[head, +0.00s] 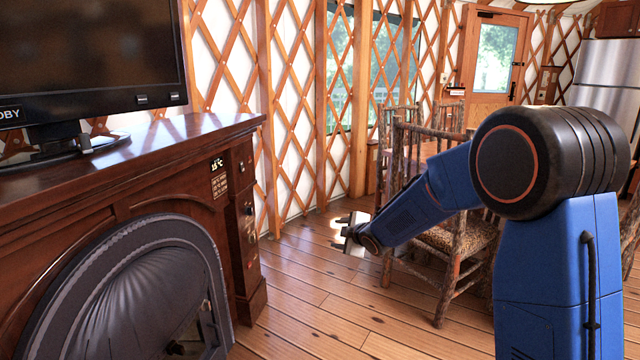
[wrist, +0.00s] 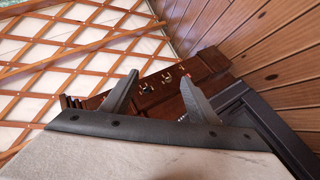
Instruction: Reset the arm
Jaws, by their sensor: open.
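My blue arm (head: 425,205) reaches out from the right side of the head view toward the left, its forearm sloping down. My gripper (head: 345,232) is at its end, over the wooden floor between the fireplace and the rustic chairs. In the wrist view my gripper (wrist: 158,98) shows two dark fingers spread apart with nothing between them. Beyond the fingers, the side of the fireplace with its small controls is in sight.
A wooden fireplace (head: 150,180) with a dark arched front stands at the left and bears a television (head: 90,60). Log chairs (head: 450,240) stand behind and beside my arm. The plank floor (head: 310,310) in front is clear. A lattice wall and a door (head: 492,65) are behind.

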